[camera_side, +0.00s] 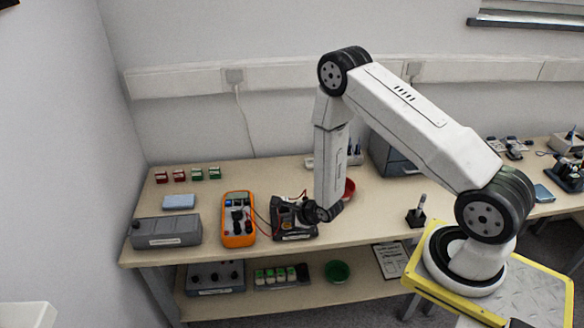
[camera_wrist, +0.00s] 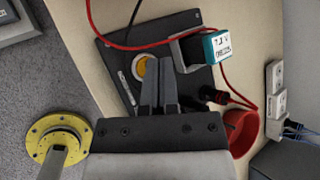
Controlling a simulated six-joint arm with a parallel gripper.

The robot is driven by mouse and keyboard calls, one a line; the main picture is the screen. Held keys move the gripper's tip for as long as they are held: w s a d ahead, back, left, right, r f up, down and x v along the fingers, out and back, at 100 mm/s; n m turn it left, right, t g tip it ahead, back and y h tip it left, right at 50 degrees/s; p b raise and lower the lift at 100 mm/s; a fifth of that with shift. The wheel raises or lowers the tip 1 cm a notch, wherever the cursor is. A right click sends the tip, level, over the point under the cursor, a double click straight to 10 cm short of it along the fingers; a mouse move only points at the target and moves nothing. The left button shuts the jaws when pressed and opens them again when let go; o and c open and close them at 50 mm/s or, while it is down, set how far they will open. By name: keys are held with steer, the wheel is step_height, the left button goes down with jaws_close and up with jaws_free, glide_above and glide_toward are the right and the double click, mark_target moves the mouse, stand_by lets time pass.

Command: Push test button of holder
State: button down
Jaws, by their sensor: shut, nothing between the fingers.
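The holder is a dark plate with raised parts (camera_wrist: 118,62) in the wrist view. It also shows on the bench in the side view (camera_side: 290,233), partly covered by my arm. A teal-topped block labelled 7.2 V (camera_wrist: 216,46) sits at its upper right side in the wrist view. A round part with a yellow-orange rim (camera_wrist: 140,69) lies on the plate, partly hidden by my fingers; I cannot tell whether it is the test button. My gripper (camera_wrist: 166,66) is shut and empty, its tips over the plate just right of this part. Contact cannot be told.
Red and black leads cross the holder. An orange multimeter (camera_side: 238,226) and a grey box (camera_side: 165,233) stand to its left in the side view. A red bowl (camera_wrist: 241,130) is close by. Small red and green blocks (camera_side: 188,175) line the back left.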

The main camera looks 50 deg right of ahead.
steer(key=shift+f, duration=0.45)
stand_by(0.4)
steer(key=shift+r, duration=0.45)
stand_by(0.4)
steer(key=shift+r, duration=3)
